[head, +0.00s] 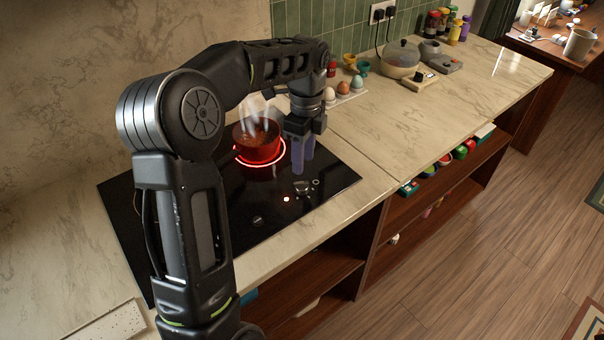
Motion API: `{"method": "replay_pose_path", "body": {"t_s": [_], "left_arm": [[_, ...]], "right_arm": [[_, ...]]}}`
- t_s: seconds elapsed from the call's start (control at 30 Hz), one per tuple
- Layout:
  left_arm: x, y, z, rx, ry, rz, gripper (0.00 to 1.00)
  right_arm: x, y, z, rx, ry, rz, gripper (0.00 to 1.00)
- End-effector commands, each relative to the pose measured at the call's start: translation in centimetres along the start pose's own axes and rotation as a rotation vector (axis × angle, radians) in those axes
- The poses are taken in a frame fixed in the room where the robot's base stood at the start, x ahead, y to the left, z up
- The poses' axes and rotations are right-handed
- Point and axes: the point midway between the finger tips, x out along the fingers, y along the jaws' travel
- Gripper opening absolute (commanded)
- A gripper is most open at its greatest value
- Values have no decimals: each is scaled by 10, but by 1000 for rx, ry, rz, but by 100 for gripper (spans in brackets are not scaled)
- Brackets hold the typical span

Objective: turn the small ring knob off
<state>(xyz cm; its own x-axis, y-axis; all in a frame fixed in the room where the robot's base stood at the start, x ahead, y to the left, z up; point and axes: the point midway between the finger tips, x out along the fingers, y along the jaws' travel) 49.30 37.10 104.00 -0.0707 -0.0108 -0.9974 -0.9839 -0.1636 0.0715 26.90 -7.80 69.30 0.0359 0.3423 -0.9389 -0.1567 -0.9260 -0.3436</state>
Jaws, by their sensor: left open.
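A red pot (259,150) with steam rising from it stands on a glowing red ring of the black cooktop (215,262). A knob (303,188) sits near the cooktop's front right edge, with a lit red-white light just left of it. Another dark knob (257,221) is further left along the front edge. Which knob is the small ring's is not marked legibly. My left gripper (302,163) points down, open, its bluish fingers just above and behind the right-hand knob, seemingly apart from it. My right gripper is out of view.
My left arm hides much of the cooktop's left part. Behind the gripper, eggs in cups (343,88) stand on the counter (425,110). A lidded pot (400,62) and spice jars stand further back. The counter to the right is mostly clear.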

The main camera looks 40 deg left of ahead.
Motion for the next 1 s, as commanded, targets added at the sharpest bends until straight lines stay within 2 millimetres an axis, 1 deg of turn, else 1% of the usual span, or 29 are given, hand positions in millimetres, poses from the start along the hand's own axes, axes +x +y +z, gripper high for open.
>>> {"method": "replay_pose_path", "body": {"t_s": [0.17,0.27,0.37,0.6,0.7,0.83,1.0], "left_arm": [[3,0,0,-1,0,1,41],[9,0,0,-1,0,3,41],[21,1,0,-1,0,4,41],[58,1,0,0,0,5,41],[70,0,0,0,0,3,41],[78,0,0,-1,0,1,41],[79,0,0,-1,0,0,41]], "right_arm": [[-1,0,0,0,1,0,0],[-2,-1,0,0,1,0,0],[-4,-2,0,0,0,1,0],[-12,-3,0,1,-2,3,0],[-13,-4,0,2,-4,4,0],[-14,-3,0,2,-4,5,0],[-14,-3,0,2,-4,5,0]]}}
